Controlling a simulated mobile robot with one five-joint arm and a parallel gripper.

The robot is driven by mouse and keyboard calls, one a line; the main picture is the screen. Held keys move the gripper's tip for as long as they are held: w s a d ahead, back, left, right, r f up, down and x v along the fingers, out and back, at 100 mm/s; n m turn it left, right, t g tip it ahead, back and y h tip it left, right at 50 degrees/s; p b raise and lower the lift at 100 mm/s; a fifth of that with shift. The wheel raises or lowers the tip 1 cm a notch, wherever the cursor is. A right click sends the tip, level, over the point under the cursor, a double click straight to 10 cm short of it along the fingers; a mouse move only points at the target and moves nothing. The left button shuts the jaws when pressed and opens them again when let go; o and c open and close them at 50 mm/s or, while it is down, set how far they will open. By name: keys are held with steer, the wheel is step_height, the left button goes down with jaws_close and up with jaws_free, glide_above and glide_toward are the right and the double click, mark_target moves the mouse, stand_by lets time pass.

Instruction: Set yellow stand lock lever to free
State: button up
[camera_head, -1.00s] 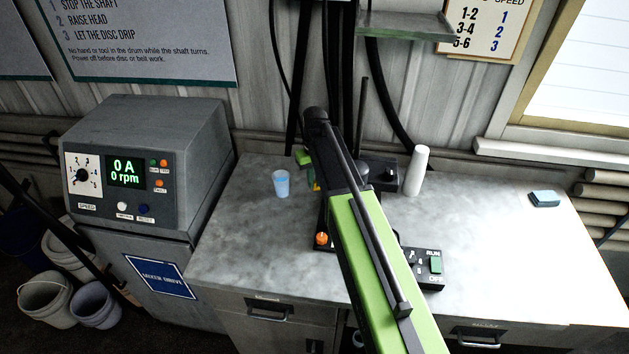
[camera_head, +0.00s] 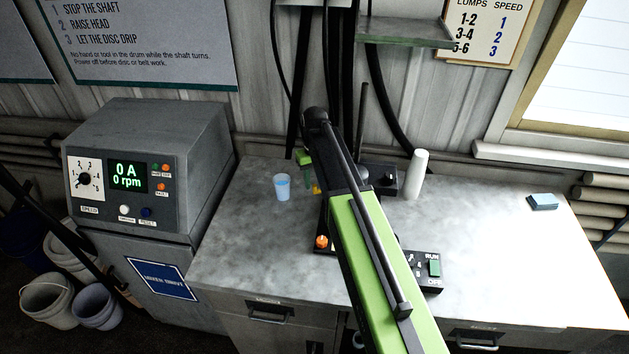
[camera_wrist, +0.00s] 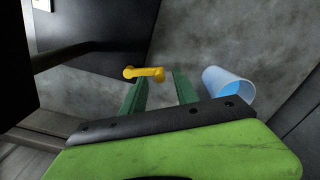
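The yellow lever (camera_wrist: 145,73) shows in the wrist view as a short bar with a rounded knob at its left end. Its right end lies in the gap at the fingertips of my gripper (camera_wrist: 160,80). The two green fingers are apart, so my gripper is open; I cannot tell whether either touches the lever. In the head view a bit of the yellow lever (camera_head: 316,190) shows below my gripper's green fingers (camera_head: 309,178), left of my arm. My arm hides most of the stand.
A pale blue cup (camera_head: 282,187) stands on the grey bench (camera_head: 240,235) close to my gripper. A white cylinder (camera_head: 416,174) stands behind at right. A control box with a green switch (camera_head: 434,268) lies right of my arm. The drive unit display (camera_head: 127,175) reads 0 rpm.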

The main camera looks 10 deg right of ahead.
step_height(320, 180, up, 16)
steer(key=p, duration=1.5)
